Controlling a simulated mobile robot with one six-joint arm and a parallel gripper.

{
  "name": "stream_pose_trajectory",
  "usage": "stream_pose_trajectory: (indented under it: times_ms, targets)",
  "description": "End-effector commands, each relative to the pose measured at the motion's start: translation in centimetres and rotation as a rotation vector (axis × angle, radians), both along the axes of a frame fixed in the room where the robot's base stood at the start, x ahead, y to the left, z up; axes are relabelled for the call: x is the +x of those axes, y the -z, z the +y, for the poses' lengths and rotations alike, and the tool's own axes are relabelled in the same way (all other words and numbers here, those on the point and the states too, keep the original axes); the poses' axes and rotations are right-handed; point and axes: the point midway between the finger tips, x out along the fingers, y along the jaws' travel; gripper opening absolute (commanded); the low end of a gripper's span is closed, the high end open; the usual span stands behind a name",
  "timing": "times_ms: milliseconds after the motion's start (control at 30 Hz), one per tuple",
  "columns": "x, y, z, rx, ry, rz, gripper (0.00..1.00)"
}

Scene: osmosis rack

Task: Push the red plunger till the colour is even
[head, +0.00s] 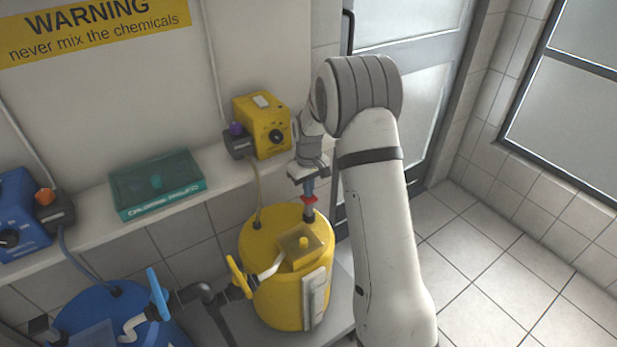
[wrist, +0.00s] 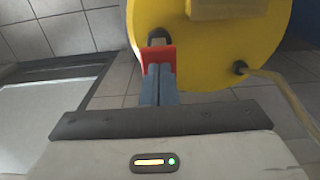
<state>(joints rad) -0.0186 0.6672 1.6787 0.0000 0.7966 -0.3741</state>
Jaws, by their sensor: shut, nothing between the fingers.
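The red plunger (head: 309,199) stands on top of the yellow tank (head: 262,303), near its back right edge. In the wrist view the red plunger (wrist: 157,56) shows just beyond my fingertips, over the yellow tank (wrist: 210,45). My gripper (head: 308,190) points down from above, its fingers shut with nothing between them. In the wrist view my gripper (wrist: 159,72) has its two blue-grey fingers together, tips at the red plunger; they look to be touching it. The colour of the liquid cannot be made out.
A yellow pump box (head: 262,125) and a green-lidded box (head: 157,184) sit on the shelf behind. A blue tank (head: 95,312) stands at the left, with a blue valve handle (head: 158,293). A yellow valve handle (head: 239,277) is at the yellow tank's left. The tiled floor at right is clear.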

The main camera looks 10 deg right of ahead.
Motion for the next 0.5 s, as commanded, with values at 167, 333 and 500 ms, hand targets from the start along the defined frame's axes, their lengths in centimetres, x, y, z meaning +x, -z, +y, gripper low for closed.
stream_pose_trajectory:
  times_ms: [167,333,500]
  targets:
    - [0.02,0.4,0.0,0.0,0.0,-0.001,0.0]
    - [0.02,0.4,0.01,0.0,0.0,-0.001,0.0]
    - [0.01,0.92,0.0,0.0,0.0,-0.001,0.0]
